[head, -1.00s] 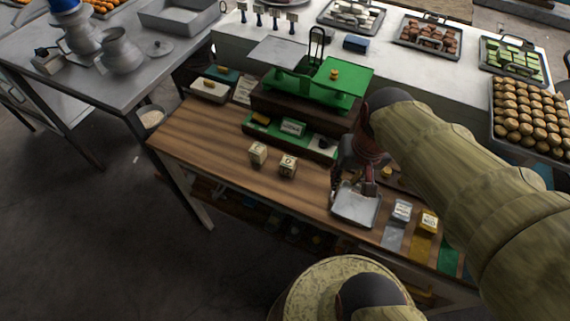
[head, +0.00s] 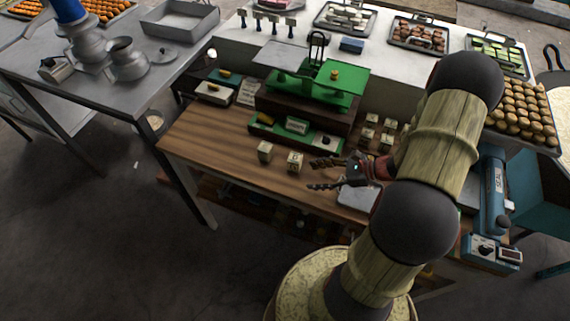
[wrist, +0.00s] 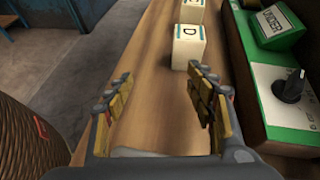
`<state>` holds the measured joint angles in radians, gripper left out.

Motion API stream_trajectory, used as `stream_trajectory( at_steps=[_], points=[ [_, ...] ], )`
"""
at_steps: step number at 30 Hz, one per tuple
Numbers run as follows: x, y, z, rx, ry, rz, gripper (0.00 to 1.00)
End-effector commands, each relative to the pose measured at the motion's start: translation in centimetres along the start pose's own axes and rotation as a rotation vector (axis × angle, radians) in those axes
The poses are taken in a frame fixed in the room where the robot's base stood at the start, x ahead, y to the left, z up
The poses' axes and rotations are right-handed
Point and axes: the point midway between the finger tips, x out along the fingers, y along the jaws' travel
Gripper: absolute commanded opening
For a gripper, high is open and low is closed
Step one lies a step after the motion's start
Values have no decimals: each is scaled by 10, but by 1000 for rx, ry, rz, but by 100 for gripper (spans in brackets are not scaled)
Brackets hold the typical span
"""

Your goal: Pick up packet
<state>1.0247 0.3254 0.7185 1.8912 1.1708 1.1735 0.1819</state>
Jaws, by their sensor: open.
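Two small cream cube packets stand on the wooden table. The nearer packet (head: 294,161) also shows in the wrist view (wrist: 188,47), with a "D" on its face. The other packet (head: 264,151) is farther left, and it shows partly behind the first in the wrist view (wrist: 192,10). My gripper (head: 314,175) is open and empty, low over the table, just right of the nearer packet and pointing left toward it. In the wrist view the nearer packet lies beyond my fingertips (wrist: 160,74), toward the right finger. No contact shows.
Several more cubes (head: 366,137) stand behind my wrist. A metal tray (head: 352,197) lies beside my arm. A blue sealer (head: 496,190) is at right.

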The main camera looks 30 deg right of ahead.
Motion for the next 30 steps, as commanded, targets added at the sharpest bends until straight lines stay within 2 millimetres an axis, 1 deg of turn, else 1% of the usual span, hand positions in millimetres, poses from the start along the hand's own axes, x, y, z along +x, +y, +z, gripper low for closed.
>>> stream_trajectory(
  at_steps=[1,3,6,8,17,24,27,30],
  points=[
    [-2,-15,4,16,-16,-39,55],
    [-5,-32,11,39,-39,-87,55],
    [-5,-44,18,72,-68,-124,55],
    [-2,-44,21,85,-78,-122,55],
    [28,-45,24,87,-76,-118,55],
    [62,-46,30,86,-75,-117,55],
    [69,-48,30,87,-75,-118,55],
    [72,-48,30,87,-75,-120,55]
  ],
)
